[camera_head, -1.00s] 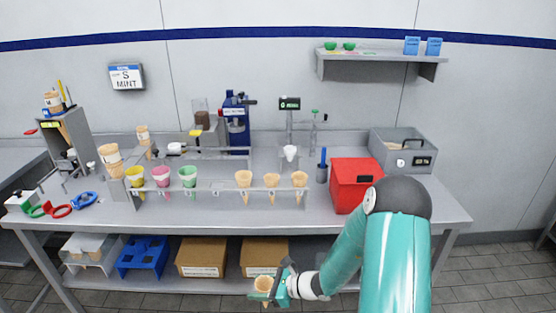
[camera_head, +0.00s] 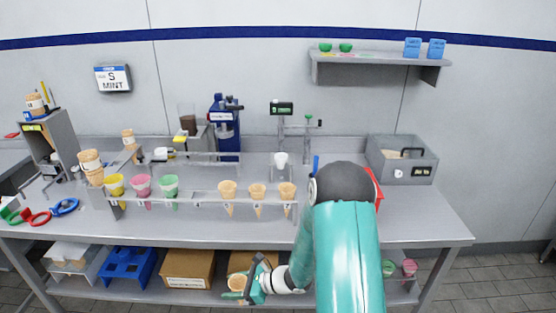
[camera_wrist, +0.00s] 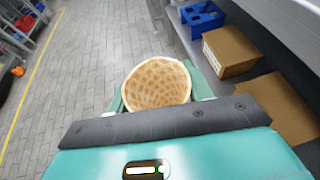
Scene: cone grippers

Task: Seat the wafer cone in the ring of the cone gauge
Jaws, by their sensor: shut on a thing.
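My gripper (camera_head: 244,285) is low in front of the bench, at lower-shelf height, below the tabletop. It is shut on a tan wafer cone (camera_head: 236,282). In the wrist view the cone (camera_wrist: 157,82) sits between the two green fingers of my gripper (camera_wrist: 157,92), its round waffle-patterned mouth facing the camera and its tip hidden. On the bench, a grey stand with a dark green-lettered display (camera_head: 281,108) has a white cup-like piece (camera_head: 281,159) below it. I cannot tell whether this is the cone gauge, and no ring is clear.
A clear rack along the bench front holds several wafer cones (camera_head: 257,191) and coloured cups (camera_head: 141,184). Cardboard boxes (camera_head: 187,268) and a blue crate (camera_head: 127,265) sit on the lower shelf. A grey bin (camera_head: 402,160) stands at the back right. My arm hides most of a red box (camera_head: 376,188).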

